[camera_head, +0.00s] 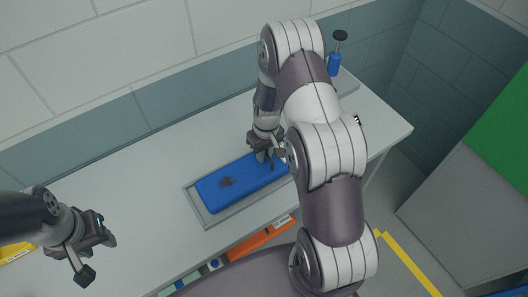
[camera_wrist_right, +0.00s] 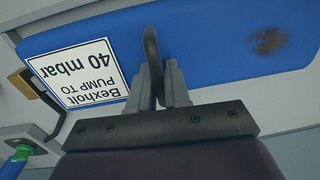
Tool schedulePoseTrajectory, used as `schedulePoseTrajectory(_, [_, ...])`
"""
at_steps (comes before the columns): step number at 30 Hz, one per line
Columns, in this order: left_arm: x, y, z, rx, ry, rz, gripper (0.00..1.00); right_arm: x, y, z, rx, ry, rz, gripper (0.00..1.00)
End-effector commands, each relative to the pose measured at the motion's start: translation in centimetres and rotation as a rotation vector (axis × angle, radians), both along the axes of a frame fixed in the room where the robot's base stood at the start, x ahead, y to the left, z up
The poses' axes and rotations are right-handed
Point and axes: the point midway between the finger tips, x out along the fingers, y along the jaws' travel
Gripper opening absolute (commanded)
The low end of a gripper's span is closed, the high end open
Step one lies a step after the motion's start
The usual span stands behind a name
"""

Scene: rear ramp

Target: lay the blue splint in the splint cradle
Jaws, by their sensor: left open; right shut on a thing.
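The blue splint (camera_head: 240,183) lies lengthwise within the rim of the grey splint cradle (camera_head: 207,219) on the bench; a dark smudge marks its top. Whether it rests fully on the cradle floor is hard to tell. My right gripper (camera_head: 264,156) is over the splint's right part, which my arm partly hides. In the right wrist view, this gripper (camera_wrist_right: 158,78) is shut on a dark loop handle (camera_wrist_right: 151,45) on the splint (camera_wrist_right: 205,35). A white label (camera_wrist_right: 78,72) shows upside down there. My left gripper (camera_head: 98,258) is open and empty, left of the cradle.
A blue pump-like object with a black knob (camera_head: 335,62) stands at the back right. A yellow item (camera_head: 14,253) lies at the far left. An orange object (camera_head: 258,238) sits below the bench's front edge. A wall runs behind.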

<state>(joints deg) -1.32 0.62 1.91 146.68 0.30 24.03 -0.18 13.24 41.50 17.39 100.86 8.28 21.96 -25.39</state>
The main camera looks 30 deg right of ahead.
Motion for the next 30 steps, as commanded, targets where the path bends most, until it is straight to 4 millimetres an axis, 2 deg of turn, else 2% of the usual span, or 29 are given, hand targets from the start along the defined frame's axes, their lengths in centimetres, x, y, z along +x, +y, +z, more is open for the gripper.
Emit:
schedulePoseTrajectory(27, [0.00, 0.00, -0.81, 0.000, 0.000, 0.000, 0.43, 0.04, -0.01, -0.99, 0.000, -0.001, 0.000, 0.00])
schedulePoseTrajectory(28, [0.00, 0.00, -0.75, 0.000, 0.000, 0.000, 0.43, 0.05, -0.01, -0.92, 0.000, -0.001, 0.000, 0.23])
schedulePoseTrajectory(30, [0.00, 0.00, -0.70, 0.000, 0.000, 0.000, 0.43, 0.04, -0.01, -0.89, 0.000, -0.001, 0.000, 0.46])
